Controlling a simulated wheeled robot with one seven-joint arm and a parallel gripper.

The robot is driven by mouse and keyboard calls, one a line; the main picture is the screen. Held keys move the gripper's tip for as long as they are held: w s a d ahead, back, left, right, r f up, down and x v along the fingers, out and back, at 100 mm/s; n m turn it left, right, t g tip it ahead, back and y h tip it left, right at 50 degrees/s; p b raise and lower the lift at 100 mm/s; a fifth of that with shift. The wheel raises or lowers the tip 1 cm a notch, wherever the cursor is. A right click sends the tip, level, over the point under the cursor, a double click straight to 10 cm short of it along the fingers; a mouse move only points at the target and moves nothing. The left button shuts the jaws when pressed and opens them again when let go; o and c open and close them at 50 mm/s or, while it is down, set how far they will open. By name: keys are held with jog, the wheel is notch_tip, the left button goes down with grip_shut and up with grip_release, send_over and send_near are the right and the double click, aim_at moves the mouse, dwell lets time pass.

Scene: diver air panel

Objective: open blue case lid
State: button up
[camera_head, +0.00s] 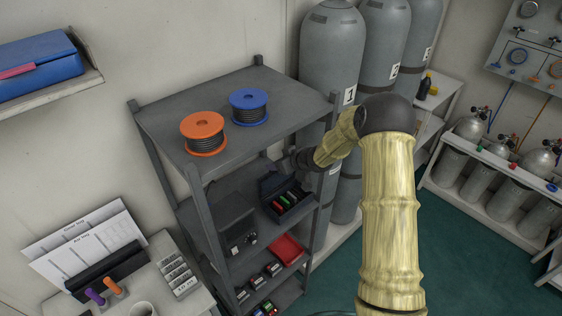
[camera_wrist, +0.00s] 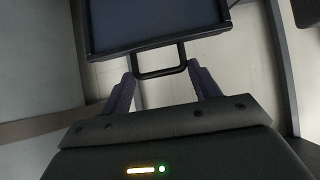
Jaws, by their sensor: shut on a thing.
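My gripper (camera_wrist: 161,72) has its two fingers on either side of a black U-shaped handle (camera_wrist: 160,73) and is shut on it. The handle joins the edge of a dark blue-grey panel (camera_wrist: 150,22) with a black frame, at the top of the wrist view. In the head view my gripper (camera_head: 281,163) reaches the rack at a dark open case (camera_head: 287,204) holding red and green items. Its raised lid is partly hidden there. A bright blue case (camera_head: 38,68) with a red strip sits shut on a wall shelf at upper left, away from my gripper.
The grey rack (camera_head: 165,108) has orange (camera_head: 203,132) and blue (camera_head: 248,105) spools on top. A dark box (camera_head: 233,225) and red tray (camera_head: 287,249) are on lower shelves. Tall grey cylinders (camera_head: 333,45) stand behind. Green floor (camera_head: 460,265) is clear at right.

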jog(key=shift+w+r, duration=0.25)
jog(key=shift+r, duration=0.2)
jog(key=o, duration=1)
jog(key=shift+o, duration=0.7)
jog(key=shift+f, duration=0.2)
jog(key=shift+s, duration=0.1)
jog(key=shift+s+d, duration=0.1)
jog(key=b+v, duration=0.1)
jog(key=v, duration=1.6)
jog(key=shift+d+b, duration=0.15)
jog(key=shift+b, duration=0.15)
